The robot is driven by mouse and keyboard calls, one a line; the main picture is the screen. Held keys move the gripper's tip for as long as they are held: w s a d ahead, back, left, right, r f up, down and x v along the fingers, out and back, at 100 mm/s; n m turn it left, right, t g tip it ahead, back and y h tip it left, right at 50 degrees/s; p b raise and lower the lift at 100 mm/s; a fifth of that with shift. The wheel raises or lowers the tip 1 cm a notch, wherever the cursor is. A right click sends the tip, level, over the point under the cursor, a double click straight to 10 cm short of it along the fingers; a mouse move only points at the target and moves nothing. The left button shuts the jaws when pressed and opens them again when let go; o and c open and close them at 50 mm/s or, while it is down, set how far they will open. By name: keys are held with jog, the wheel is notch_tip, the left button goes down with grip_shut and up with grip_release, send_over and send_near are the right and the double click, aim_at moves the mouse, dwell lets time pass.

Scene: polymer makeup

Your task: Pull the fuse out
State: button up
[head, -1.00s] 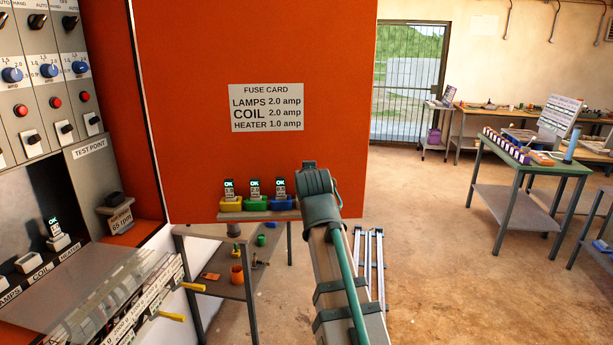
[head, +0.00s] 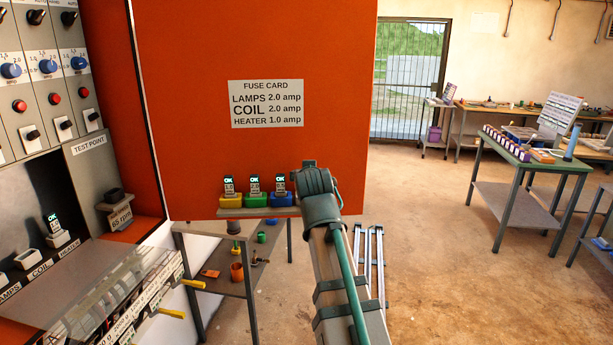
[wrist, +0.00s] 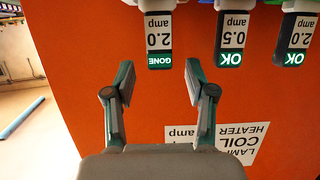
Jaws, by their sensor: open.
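In the wrist view, which looks upside down, my gripper (wrist: 155,98) is open with nothing between its fingers. A black fuse marked 2.0 amp and GONE (wrist: 159,35) stands just beyond the fingertips, roughly in line with the gap and apart from them. The head view shows three fuses lit OK in yellow (head: 231,201), green (head: 255,201) and blue (head: 281,200) holders. My arm hides the gripper there. Another lit fuse (head: 55,224) stands in the HEATER holder.
The fuse shelf (head: 250,213) runs along the bottom of the orange panel (head: 200,100), which carries a fuse card (head: 266,104). The COIL holder (head: 27,259) shows no fuse. A clear sloping cover (head: 95,300) is in front of the holders. A green-topped table (head: 530,165) stands right.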

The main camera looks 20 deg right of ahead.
jog(key=v, duration=1.1)
jog(key=shift+s, duration=0.2)
jog(key=shift+a+r, duration=0.1)
jog(key=shift+r, duration=0.05)
